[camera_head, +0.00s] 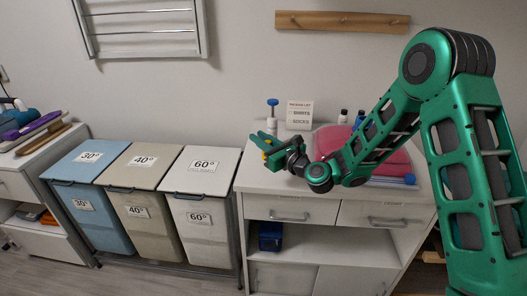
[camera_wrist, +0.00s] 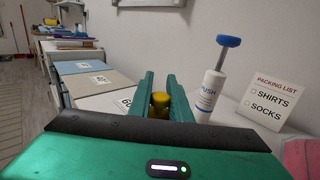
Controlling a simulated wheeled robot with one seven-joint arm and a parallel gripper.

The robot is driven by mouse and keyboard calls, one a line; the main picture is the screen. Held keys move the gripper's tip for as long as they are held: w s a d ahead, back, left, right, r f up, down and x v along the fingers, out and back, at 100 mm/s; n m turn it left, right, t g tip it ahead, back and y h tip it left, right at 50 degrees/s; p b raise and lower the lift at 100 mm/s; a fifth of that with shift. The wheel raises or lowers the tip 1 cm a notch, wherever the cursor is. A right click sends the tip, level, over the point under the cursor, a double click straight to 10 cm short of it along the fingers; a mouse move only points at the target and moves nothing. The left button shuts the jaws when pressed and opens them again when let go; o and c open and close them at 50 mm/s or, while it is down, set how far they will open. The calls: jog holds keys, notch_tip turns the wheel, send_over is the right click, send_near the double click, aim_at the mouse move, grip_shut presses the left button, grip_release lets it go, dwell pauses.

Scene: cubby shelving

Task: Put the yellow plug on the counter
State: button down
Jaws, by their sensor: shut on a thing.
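The yellow plug (camera_wrist: 160,101) sits between the two green fingers of my gripper (camera_wrist: 160,84) in the wrist view, with its lower part hidden. In the head view only a small yellow patch (camera_head: 267,142) shows at the fingers. My gripper (camera_head: 266,146) is shut on the plug near the back left part of the white counter (camera_head: 258,181). The fingers point left, towards the laundry bins. I cannot tell how high the plug is over the counter top.
A blue-topped pump bottle (camera_head: 272,117) and a packing list sign (camera_head: 299,115) stand at the back of the counter. A pink item (camera_head: 335,140) lies to the right. Lidded bins (camera_head: 201,170) stand left of the counter. The counter's front left top looks clear.

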jog(key=shift+w+d+f, duration=0.1)
jog(key=shift+w+f, duration=0.05)
jog(key=shift+f, duration=0.65)
jog(key=shift+w+d+f, duration=0.15)
jog(key=shift+w+f, duration=0.05)
jog(key=shift+f, duration=0.6)
jog(key=shift+w+d+f, duration=0.1)
jog(key=shift+w+f, duration=0.05)
jog(key=shift+f, duration=0.65)
jog(key=c, duration=1.6)
grip_release()
jog(key=shift+f, duration=0.1)
jog(key=shift+c, duration=0.2)
jog(key=v, duration=1.1)
jog(key=shift+s+d, duration=0.1)
jog(key=shift+d, duration=0.15)
jog(key=shift+s+d, duration=0.15)
jog(key=shift+s, duration=0.1)
